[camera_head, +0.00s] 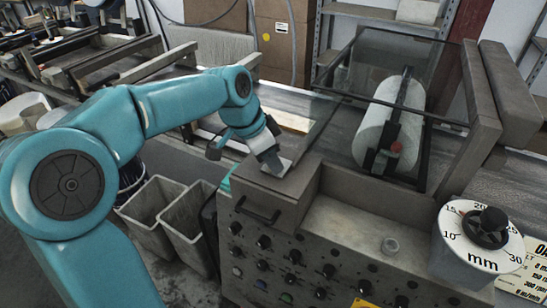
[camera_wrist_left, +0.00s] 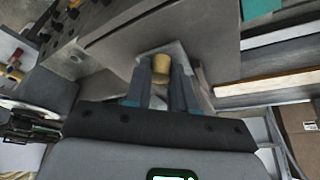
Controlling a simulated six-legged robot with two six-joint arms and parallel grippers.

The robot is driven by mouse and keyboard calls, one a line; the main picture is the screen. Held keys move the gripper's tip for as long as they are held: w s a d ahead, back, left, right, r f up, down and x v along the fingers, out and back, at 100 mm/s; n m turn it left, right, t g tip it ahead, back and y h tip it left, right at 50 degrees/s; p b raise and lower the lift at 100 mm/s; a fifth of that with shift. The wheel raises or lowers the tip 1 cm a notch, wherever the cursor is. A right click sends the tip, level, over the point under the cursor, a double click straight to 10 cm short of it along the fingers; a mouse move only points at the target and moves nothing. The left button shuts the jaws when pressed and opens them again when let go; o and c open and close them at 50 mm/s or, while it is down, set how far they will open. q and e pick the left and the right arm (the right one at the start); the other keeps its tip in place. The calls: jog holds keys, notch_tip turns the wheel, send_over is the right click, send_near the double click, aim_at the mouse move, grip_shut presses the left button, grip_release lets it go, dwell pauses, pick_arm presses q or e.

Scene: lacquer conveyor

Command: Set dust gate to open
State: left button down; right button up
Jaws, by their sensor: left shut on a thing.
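A brass-coloured knob (camera_wrist_left: 161,70) sits on a small pale metal plate (camera_wrist_left: 180,52), which lies on the top of the grey machine housing; I take these to be the dust gate. The plate also shows in the head view (camera_head: 283,170). My left gripper reaches down to the plate from above (camera_head: 270,163). In the left wrist view its two fingers (camera_wrist_left: 162,88) are shut on the knob, one on each side. In the head view the gripper hides the knob. No open or closed marking can be read. My right gripper is not in view.
A control panel with several black knobs (camera_head: 264,242) is on the housing's front, below a black handle (camera_head: 257,211). A large mm dial (camera_head: 480,237) stands at right. A pale roller (camera_head: 388,125) sits behind a glass guard. Grey bins (camera_head: 153,215) stand at lower left.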

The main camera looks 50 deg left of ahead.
pick_arm(q)
jog(key=shift+s+d+f, duration=0.1)
jog(key=shift+s+f, duration=0.05)
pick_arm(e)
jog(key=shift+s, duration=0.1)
pick_arm(q)
jog(key=c, duration=1.2)
grip_release()
jog(key=shift+s, duration=0.25)
jog(key=shift+w+r, duration=0.3)
jog(key=shift+r, duration=0.05)
jog(key=p+v, duration=0.1)
jog(key=v, duration=1.5)
jog(key=shift+p, duration=0.3)
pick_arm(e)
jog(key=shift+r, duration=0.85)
pick_arm(q)
jog(key=shift+s, duration=0.25)
